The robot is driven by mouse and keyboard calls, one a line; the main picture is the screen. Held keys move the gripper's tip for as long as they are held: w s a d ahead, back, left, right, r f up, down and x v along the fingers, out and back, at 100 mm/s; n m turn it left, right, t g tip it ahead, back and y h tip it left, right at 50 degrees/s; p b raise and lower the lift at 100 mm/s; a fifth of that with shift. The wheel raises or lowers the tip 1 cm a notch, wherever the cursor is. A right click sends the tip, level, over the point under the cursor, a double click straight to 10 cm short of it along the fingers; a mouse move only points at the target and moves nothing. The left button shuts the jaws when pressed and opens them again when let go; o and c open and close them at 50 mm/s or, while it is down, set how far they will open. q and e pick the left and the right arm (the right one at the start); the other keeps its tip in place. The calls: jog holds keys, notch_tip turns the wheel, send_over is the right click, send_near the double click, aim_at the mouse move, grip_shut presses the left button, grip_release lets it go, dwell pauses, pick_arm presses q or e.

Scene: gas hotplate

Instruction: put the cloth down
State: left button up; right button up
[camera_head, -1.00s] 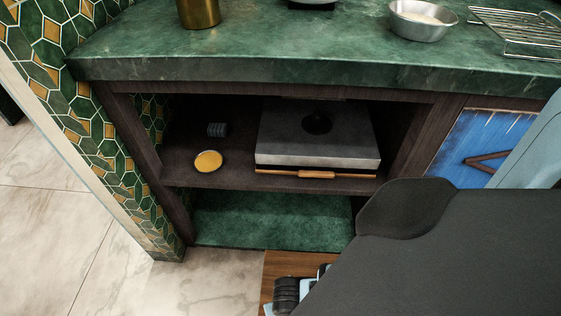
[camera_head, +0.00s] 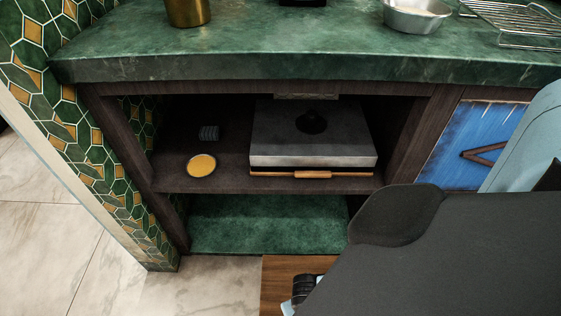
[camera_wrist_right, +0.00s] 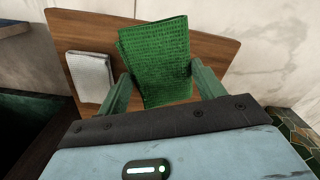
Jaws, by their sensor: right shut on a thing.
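The cloth is green with a woven texture (camera_wrist_right: 158,50). In the right wrist view it is between the two fingers of my right gripper (camera_wrist_right: 165,82), which is shut on it. The cloth is over a brown wooden surface (camera_wrist_right: 220,48); I cannot tell whether it touches it. In the head view my dark arm hides most of the lower right, and the cloth does not show. My left gripper is in neither view.
A folded whitish cloth (camera_wrist_right: 90,76) lies on the wooden surface to the left. In the head view, a cabinet under the green counter (camera_head: 300,66) holds a grey hotplate-like box (camera_head: 312,135) and a yellow disc (camera_head: 202,165). The wooden edge (camera_head: 277,285) shows at the bottom, beside tiled floor.

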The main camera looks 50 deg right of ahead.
jog(key=b, duration=0.3)
send_over(282, 290)
jog(key=s, duration=0.2)
jog(key=shift+w+a+f, duration=0.1)
jog(key=shift+a+f, duration=0.15)
jog(key=shift+f, duration=0.25)
jog(key=shift+w+d, duration=0.1)
jog(key=shift+w, duration=0.4)
jog(key=f+b, duration=0.3)
jog(key=shift+w+d+f, duration=0.15)
jog(key=shift+w+f, duration=0.15)
jog(key=shift+w, duration=0.1)
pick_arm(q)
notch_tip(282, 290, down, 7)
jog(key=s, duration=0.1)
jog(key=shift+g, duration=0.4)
pick_arm(e)
jog(key=shift+r, duration=0.1)
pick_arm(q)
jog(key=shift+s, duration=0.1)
pick_arm(e)
jog(key=o, duration=0.9)
jog(key=shift+f, duration=0.2)
